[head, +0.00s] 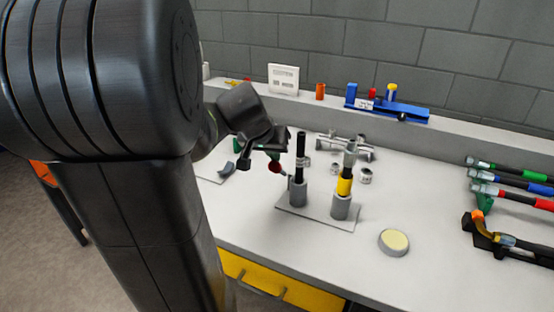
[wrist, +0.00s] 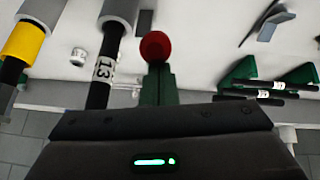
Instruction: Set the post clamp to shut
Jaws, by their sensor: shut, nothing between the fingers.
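A grey base plate (head: 318,216) on the bench carries two grey sockets. One holds a black post (head: 300,148) with a white label, which shows "13" in the wrist view (wrist: 104,68). The other holds a black post with a yellow band (head: 344,185). A red ball knob (head: 275,167) sits left of the black post; I cannot tell how its lever joins the post clamp or how the clamp is set. My gripper (head: 270,155) is shut and empty, with green fingers. In the wrist view its fingertips (wrist: 157,70) are right at the red knob (wrist: 155,46); contact is unclear.
A round pale-topped disc (head: 394,241) lies right of the plate. Several coloured-handled tools (head: 515,188) lie at the right. A blue fixture (head: 390,108) stands on the back ledge. Small metal rings (head: 365,176) lie behind the posts.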

